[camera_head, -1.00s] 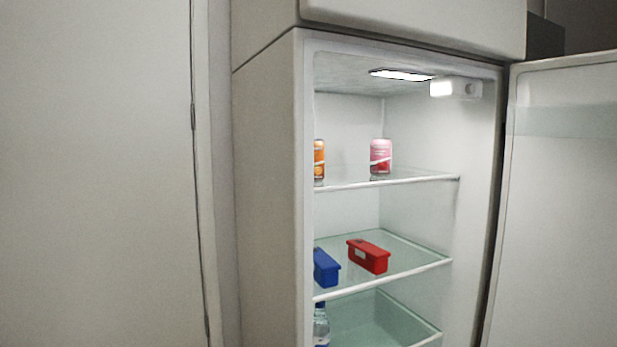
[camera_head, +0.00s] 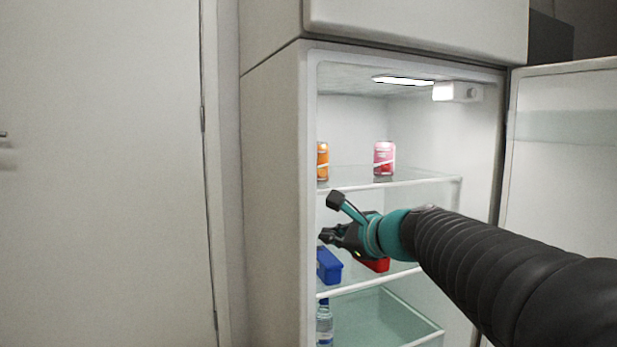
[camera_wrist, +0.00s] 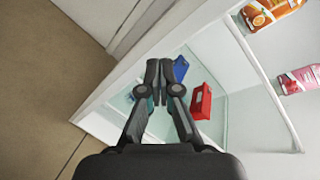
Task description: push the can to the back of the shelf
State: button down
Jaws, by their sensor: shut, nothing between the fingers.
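An orange can (camera_head: 322,161) stands on the upper glass shelf (camera_head: 425,178) of the open fridge, partly hidden by the fridge's left wall. A pink can (camera_head: 384,158) stands to its right on the same shelf. In the wrist view the orange can (camera_wrist: 264,12) and the pink can (camera_wrist: 300,79) show at the right. My gripper (camera_head: 326,236) is in front of the fridge, below the upper shelf's edge and apart from both cans. In the wrist view my gripper (camera_wrist: 160,68) has its fingers together and holds nothing.
A blue box (camera_head: 329,267) and a red box (camera_head: 374,265) sit on the middle shelf, the red one partly behind my arm. A bottle (camera_head: 324,325) stands lower down. The fridge door (camera_head: 565,160) is open at the right. Free shelf lies right of the pink can.

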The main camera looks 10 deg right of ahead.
jog(key=w+d+r+m+t+h, duration=0.1)
jog(key=w+d+r+m+t, duration=0.3)
jog(key=w+d+r+m, duration=0.5)
jog(key=m+p, duration=0.2)
send_near(323, 174)
jog(key=x, duration=0.7)
jog(key=shift+w+a, duration=0.1)
jog(key=shift+a, duration=0.05)
jog(key=shift+p+x, duration=0.9)
jog(key=shift+x, duration=1.05)
